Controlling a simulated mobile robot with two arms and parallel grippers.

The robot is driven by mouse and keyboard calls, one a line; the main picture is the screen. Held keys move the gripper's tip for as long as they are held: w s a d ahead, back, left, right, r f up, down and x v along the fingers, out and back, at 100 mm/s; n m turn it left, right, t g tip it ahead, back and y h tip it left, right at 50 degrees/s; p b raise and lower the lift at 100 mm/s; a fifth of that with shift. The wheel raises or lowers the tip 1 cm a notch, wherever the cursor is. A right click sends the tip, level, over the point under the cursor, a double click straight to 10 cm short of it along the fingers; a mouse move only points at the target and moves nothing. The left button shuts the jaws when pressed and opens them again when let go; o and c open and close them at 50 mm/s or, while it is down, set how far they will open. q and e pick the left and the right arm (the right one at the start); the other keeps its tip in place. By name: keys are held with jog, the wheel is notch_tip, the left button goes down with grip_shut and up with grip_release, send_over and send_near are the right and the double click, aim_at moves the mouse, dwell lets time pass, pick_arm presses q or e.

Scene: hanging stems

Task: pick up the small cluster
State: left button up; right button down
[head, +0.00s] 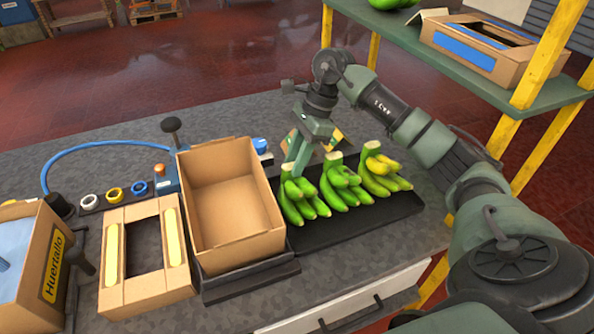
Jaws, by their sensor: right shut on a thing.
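Three green banana clusters lie side by side on a black tray (375,218): a left cluster (301,200), a middle cluster (342,188) and a right cluster (385,179) with some yellow on it. They look close in size. My right gripper (290,172) reaches down from above and is shut on the crown of the left cluster. That cluster still appears to be at the tray, and its fruit hangs below the fingers. The fingertips are partly hidden. My left gripper is not in view.
An open, empty cardboard box (232,200) stands just left of the tray. Further left are a cardboard frame (143,255) and a box labelled Huertallo (52,262). A shelf (470,62) with yellow posts stands at the right. The grey worktop (225,120) behind is mostly clear.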

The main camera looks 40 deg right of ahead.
notch_tip(320, 180, up, 20)
dwell(0.4)
jog(key=shift+p, duration=0.3)
dwell(0.6)
